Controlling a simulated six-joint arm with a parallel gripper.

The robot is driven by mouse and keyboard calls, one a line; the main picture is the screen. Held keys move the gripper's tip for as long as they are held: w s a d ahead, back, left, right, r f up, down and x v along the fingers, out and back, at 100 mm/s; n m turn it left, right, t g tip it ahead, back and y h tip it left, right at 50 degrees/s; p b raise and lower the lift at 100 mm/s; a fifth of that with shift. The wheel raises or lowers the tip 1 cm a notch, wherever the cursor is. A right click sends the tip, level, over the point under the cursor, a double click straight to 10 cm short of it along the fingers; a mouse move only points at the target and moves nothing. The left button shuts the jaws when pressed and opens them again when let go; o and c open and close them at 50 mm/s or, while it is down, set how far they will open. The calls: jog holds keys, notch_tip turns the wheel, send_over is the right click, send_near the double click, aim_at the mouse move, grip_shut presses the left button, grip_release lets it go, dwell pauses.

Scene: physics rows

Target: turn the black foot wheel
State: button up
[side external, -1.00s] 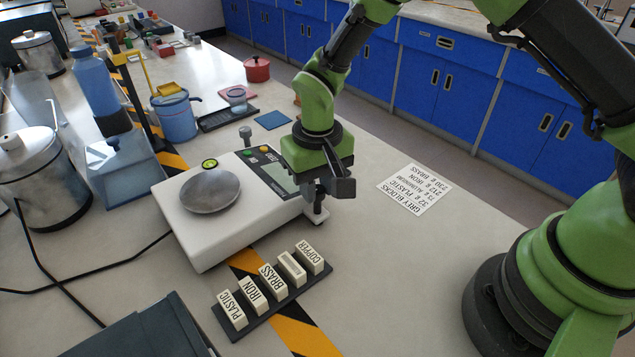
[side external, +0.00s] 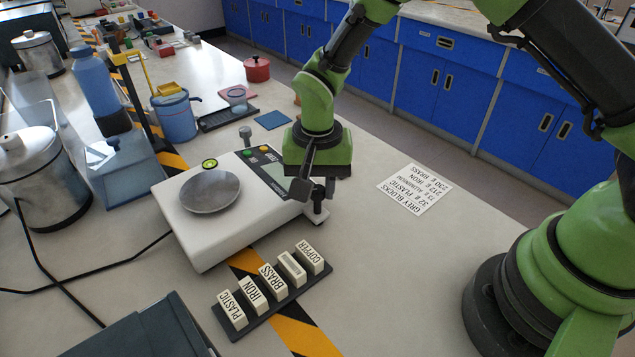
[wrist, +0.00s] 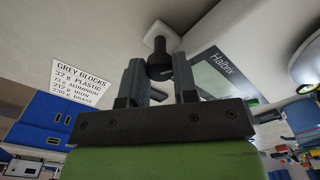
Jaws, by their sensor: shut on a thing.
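The white balance (side external: 205,240) stands on the bench with a round metal pan (side external: 209,191) on top. Its black foot wheel (wrist: 160,68) shows between my fingertips in the wrist view, with a black stem beyond it. In the side view the foot (side external: 319,214) sticks out at the balance's right corner, partly hidden by my fingers. My gripper (side external: 314,191) is shut on the foot wheel; it also shows in the wrist view (wrist: 159,77). A round bubble level (side external: 209,163) sits on the balance's back corner; its bubble is too small to read.
A rack (side external: 272,300) of labelled blocks stands in front of the balance. A printed card (side external: 414,189) lies flat to the right, with clear bench around it. Another foot post (side external: 245,133) stands behind the balance. A blue jug (side external: 175,117) and steel pots are at left.

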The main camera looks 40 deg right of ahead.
aim_at(317, 189)
jog(key=shift+m, duration=1)
jog(key=o, duration=0.9)
jog(key=shift+o, duration=0.2)
notch_tip(317, 189, up, 10)
